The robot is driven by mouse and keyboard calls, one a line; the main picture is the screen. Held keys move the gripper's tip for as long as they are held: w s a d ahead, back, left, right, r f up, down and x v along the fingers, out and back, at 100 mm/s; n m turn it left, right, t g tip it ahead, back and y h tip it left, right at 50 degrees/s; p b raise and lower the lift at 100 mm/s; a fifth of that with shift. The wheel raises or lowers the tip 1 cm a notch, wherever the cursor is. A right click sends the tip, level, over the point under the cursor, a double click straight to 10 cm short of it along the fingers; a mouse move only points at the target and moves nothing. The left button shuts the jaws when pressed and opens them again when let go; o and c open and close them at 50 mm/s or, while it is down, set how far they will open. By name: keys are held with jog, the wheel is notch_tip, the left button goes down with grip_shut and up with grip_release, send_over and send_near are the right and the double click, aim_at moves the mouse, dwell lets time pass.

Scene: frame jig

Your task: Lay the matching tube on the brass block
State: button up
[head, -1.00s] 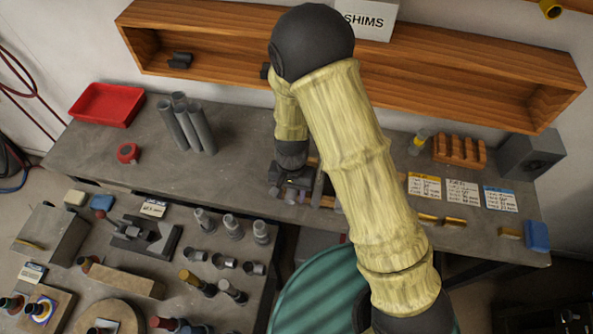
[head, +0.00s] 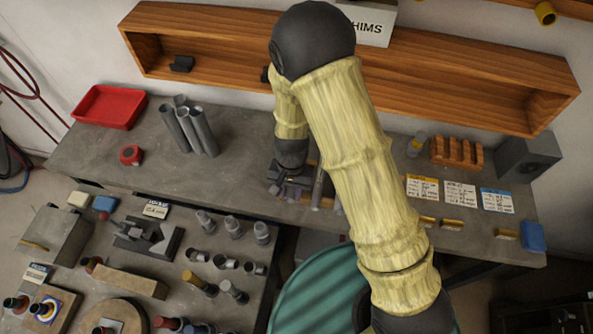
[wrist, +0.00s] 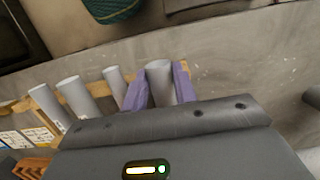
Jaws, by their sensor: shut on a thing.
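My gripper (head: 290,190) is at the front edge of the back bench in the head view. In the wrist view its purple fingers (wrist: 160,92) are shut on a grey tube (wrist: 159,72), one finger on each side. The held tube is at the end of a row of grey tubes (wrist: 75,92) along a wooden rack (wrist: 46,98). I cannot tell whether it is clear of the rack. My arm hides part of the rack in the head view. Small brass blocks (head: 452,224) lie in front of the cards at the right; the middle of that bench is hidden.
Yellow, white and blue-topped cards (head: 460,193) lie on the back bench; their print is too small to read. Behind them are a slotted wooden block (head: 457,152) and a grey box (head: 527,156). Several leaning tubes (head: 190,128) and a red tray (head: 108,106) stand left. A teal drum (head: 318,285) is in front.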

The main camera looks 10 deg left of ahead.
jog(key=shift+r+p, duration=2.9)
jog(key=shift+r, duration=0.7)
jog(key=shift+f, duration=0.1)
